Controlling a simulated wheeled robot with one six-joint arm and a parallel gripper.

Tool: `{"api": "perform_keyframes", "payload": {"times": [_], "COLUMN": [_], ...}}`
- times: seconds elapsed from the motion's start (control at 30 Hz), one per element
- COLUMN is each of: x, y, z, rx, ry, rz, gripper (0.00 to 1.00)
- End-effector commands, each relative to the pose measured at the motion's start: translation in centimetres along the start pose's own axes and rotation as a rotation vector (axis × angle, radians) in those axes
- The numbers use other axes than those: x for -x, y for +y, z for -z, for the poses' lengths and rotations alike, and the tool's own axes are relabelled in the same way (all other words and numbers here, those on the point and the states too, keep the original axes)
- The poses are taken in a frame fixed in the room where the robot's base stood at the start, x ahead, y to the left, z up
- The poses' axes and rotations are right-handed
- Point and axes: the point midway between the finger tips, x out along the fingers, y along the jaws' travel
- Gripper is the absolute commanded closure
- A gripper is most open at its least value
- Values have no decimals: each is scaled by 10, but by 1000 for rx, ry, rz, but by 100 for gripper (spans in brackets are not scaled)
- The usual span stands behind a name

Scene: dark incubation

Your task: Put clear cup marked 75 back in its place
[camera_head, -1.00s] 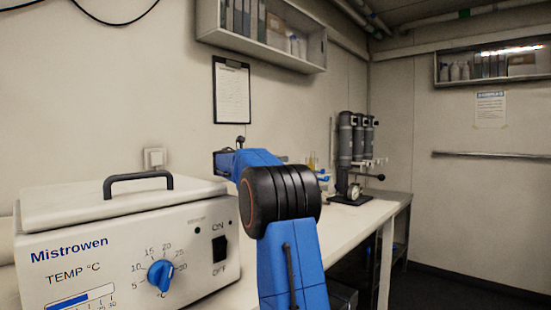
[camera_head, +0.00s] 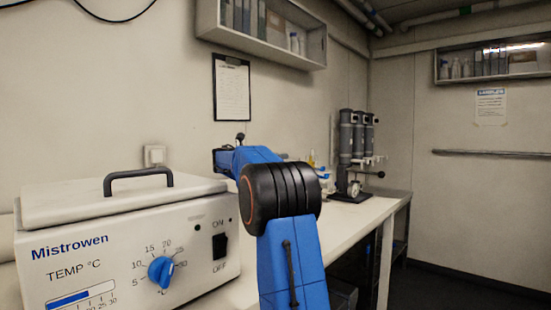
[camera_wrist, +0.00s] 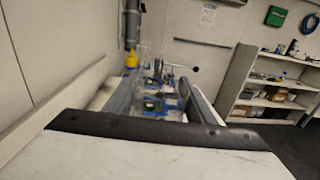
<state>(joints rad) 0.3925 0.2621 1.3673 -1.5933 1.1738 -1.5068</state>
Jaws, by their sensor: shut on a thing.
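In the wrist view my gripper (camera_wrist: 160,104) points away along the bench, with a grey finger on the left and a dark finger on the right. It is shut on a clear, see-through thing (camera_wrist: 161,99) that I take to be the clear cup. Its outline is faint against the blue and dark items behind it, and no 75 mark can be read. In the head view my blue arm with its black joint hides the gripper and the cup. The cup's place cannot be made out in either view.
A Mistrowen temperature box (camera_head: 120,240) with a lid handle fills the left of the bench (camera_head: 372,214). A grey multi-column apparatus (camera_head: 350,150) stands at the bench's far end. Wall shelves (camera_head: 262,35) hang above. Open shelving (camera_wrist: 262,100) stands right in the wrist view.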

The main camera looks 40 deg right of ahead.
Motion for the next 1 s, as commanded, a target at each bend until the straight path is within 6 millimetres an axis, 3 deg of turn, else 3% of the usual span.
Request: {"api": "perform_keyframes", "payload": {"times": [1.0], "x": [0], "y": [0], "z": [18], "rx": [0], "ry": [0], "rz": [0], "gripper": [74]}}
